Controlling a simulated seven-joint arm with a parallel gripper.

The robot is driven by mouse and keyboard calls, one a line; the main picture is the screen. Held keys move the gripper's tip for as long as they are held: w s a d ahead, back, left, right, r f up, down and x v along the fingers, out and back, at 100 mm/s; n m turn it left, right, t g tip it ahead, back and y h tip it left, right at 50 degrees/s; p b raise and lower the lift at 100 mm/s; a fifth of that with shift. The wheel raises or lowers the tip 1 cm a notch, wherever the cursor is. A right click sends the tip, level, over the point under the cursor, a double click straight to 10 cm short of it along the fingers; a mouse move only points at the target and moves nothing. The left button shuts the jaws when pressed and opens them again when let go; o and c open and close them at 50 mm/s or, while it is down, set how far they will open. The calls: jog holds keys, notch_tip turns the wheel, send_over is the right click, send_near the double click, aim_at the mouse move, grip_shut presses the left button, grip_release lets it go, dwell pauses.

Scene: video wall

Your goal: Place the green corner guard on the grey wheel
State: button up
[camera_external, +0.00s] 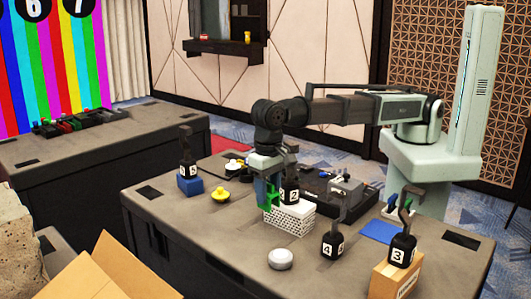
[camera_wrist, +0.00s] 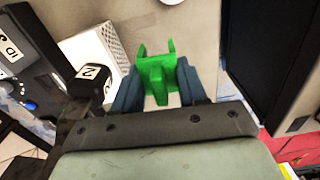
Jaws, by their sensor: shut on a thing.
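My gripper (camera_external: 266,183) is shut on the green corner guard (camera_external: 271,198) and holds it up over the table, beside the white perforated box. In the wrist view the green corner guard (camera_wrist: 157,75) sits between the two dark fingers of my gripper (camera_wrist: 158,88), its pronged end pointing away from my palm. A round, light grey, wheel-like thing (camera_external: 280,259) lies on the table near the front edge, apart from my gripper.
The white perforated box (camera_external: 288,219) carries a black weight marked 2 (camera_external: 290,191). Weight 4 (camera_external: 333,243) stands to the right of the grey thing, and weight 3 (camera_external: 402,249) on a cardboard box (camera_external: 395,279). A yellow knob (camera_external: 219,195) is at left. The table's front left is clear.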

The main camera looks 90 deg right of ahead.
jog(key=s+a, duration=0.3)
jog(key=a, duration=0.5)
send_over(280, 251)
jog(key=shift+n, duration=0.3)
jog(key=shift+f, duration=4.6)
jog(key=shift+f, duration=0.1)
jog(key=o, duration=1)
notch_tip(280, 251, up, 12)
jog(key=shift+r, duration=0.15)
